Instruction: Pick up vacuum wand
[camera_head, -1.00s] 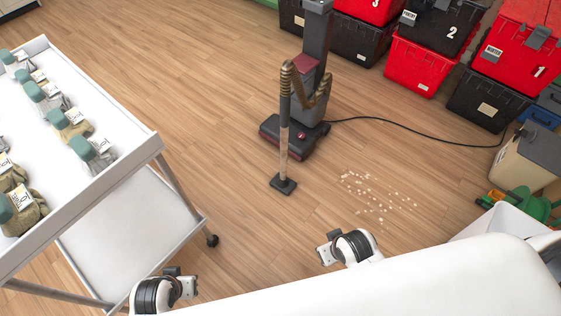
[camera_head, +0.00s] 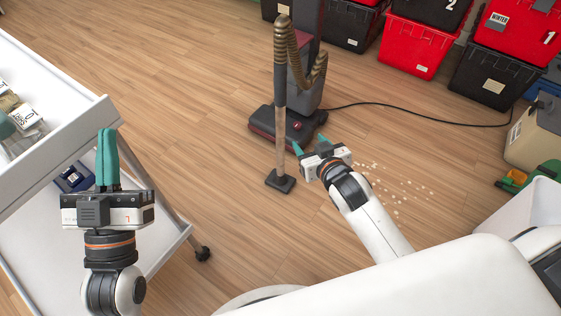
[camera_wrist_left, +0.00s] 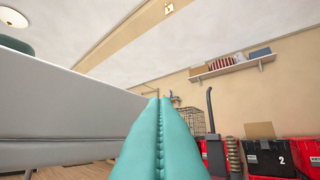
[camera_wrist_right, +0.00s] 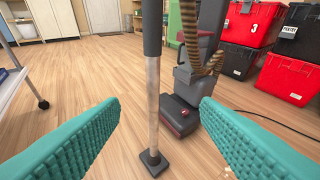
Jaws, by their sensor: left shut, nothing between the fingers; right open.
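The vacuum wand (camera_head: 281,115) stands upright on the wood floor, a pale tube with a dark grip and a flat dark foot. A ribbed hose joins it to the dark upright vacuum (camera_head: 305,75) behind it. My right gripper (camera_head: 311,149) is open, just right of the wand's lower tube and apart from it. In the right wrist view the wand (camera_wrist_right: 152,100) stands ahead between the spread teal fingers (camera_wrist_right: 155,125). My left gripper (camera_head: 107,160) is shut and empty, fingers up, beside the white cart at the left, far from the wand.
The white cart (camera_head: 60,135) with bagged items and a blue item (camera_head: 73,179) fills the left side. Pale crumbs (camera_head: 385,185) lie on the floor right of my right gripper. A black cord (camera_head: 420,108) runs right. Stacked red and black totes (camera_head: 415,45) stand at the back right.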

